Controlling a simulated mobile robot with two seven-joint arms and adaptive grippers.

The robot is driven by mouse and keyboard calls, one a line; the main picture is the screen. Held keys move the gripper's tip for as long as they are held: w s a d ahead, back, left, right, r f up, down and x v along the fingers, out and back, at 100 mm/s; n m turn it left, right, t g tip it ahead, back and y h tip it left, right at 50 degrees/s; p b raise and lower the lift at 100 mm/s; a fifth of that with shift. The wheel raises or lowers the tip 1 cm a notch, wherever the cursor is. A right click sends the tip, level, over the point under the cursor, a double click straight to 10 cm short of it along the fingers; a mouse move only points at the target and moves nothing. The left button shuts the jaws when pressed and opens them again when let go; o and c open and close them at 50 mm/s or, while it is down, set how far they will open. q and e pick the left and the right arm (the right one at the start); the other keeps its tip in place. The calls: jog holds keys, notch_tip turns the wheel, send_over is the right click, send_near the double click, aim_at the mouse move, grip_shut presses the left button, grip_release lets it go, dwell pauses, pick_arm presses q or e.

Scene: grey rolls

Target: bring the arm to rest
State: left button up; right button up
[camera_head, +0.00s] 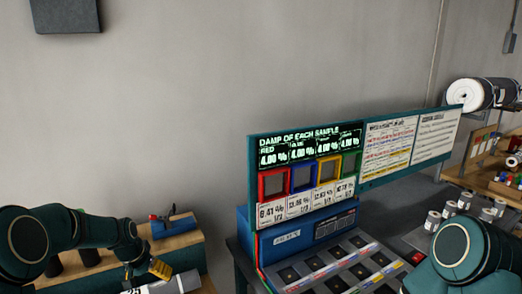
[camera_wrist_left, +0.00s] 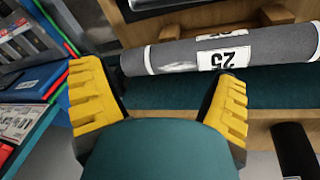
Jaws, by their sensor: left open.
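My left gripper (camera_head: 146,274) is low at the left of the head view, above the wooden bench. In the left wrist view its two yellow fingers (camera_wrist_left: 160,100) are spread apart with nothing between them. A grey roll (camera_wrist_left: 180,58) with white bands and a label reading 25 lies across the wooden stand just beyond the fingertips, apart from them. Part of this roll (camera_head: 180,283) shows at the bottom of the head view. A rounded teal part of mine hides the lower middle of the wrist view. My right arm shows at the lower right, its gripper out of frame.
A blue station with a damp display board (camera_head: 310,145) and coloured frames stands in the middle, with a panel of dark slots in front. Several small canisters (camera_head: 465,200) stand to the right. A white-and-dark roll (camera_head: 470,94) hangs at far right.

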pick_arm(q)
jog(key=s+d+f+h, duration=0.1)
jog(key=s+d+f, duration=0.4)
jog(key=d+f, duration=0.35)
jog(key=s+d+f+n+h, duration=0.1)
jog(key=s+d+f, duration=0.2)
jog(key=s+d, duration=0.55)
jog(key=s+d+f, duration=0.4)
jog(key=s+d, duration=0.1)
jog(key=s, duration=0.6)
notch_tip(320, 180, down, 10)
jog(key=b, duration=0.9)
jog(key=shift+s+d, duration=0.25)
jog(key=shift+d, duration=0.15)
jog(key=shift+f, duration=0.1)
